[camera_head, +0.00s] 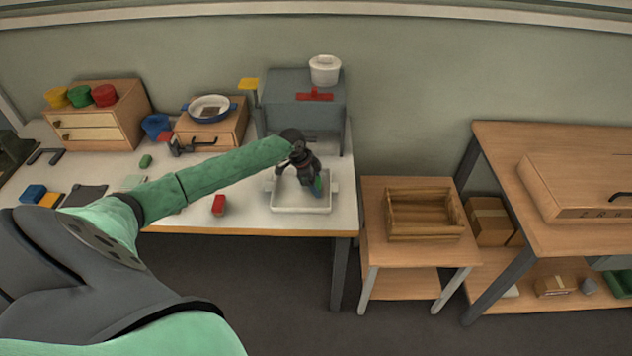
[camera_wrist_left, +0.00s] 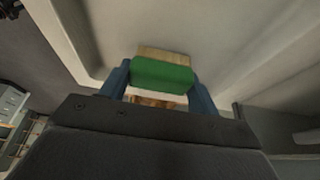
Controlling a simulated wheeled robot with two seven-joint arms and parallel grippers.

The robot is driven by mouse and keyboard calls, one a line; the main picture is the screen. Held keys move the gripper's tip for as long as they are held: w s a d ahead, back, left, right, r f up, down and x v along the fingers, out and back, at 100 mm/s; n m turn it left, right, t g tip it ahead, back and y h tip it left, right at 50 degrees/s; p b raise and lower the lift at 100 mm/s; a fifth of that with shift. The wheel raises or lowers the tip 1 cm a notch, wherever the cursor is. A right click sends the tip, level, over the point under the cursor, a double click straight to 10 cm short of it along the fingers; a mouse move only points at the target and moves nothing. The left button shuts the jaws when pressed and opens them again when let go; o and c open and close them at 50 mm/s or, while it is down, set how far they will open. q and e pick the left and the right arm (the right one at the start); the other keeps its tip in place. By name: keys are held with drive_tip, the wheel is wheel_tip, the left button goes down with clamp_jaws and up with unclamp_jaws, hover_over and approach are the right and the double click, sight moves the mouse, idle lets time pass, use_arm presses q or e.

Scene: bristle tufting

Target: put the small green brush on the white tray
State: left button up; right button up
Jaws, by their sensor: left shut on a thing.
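My left gripper (camera_head: 317,188) is over the white tray (camera_head: 300,208), near the tray's right half. It is shut on the small green brush (camera_wrist_left: 162,74), which shows between the two blue fingers in the left wrist view. A tan part of the brush shows beyond the green part there. In the head view only a little green of the brush (camera_head: 319,184) shows beside the fingers. I cannot tell whether the brush touches the tray floor. The tray also fills much of the left wrist view (camera_wrist_left: 225,50). My right gripper is not in view.
A red block (camera_head: 218,205) stands left of the tray near the table's front edge. A small green block (camera_head: 146,161) lies further left. A grey machine (camera_head: 300,100) with a white pot stands behind the tray. A wooden crate (camera_head: 425,215) sits on a lower table at right.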

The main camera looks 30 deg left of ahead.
use_arm(q)
drive_tip(key=shift+f, duration=0.2)
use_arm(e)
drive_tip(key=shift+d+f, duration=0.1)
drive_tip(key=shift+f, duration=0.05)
use_arm(q)
drive_tip(key=o, duration=1)
drive_tip(key=shift+f, duration=0.1)
drive_tip(key=shift+c, duration=0.2)
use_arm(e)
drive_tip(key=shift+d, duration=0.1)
use_arm(q)
drive_tip(key=shift+a+r, duration=0.1)
drive_tip(key=shift+r, duration=0.25)
drive_tip(key=b+v, duration=0.4)
drive_tip(key=v, duration=0.7)
drive_tip(key=shift+r, duration=0.3)
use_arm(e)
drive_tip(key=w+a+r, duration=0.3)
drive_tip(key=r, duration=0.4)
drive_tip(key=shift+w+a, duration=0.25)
use_arm(q)
drive_tip(key=shift+s, duration=0.1)
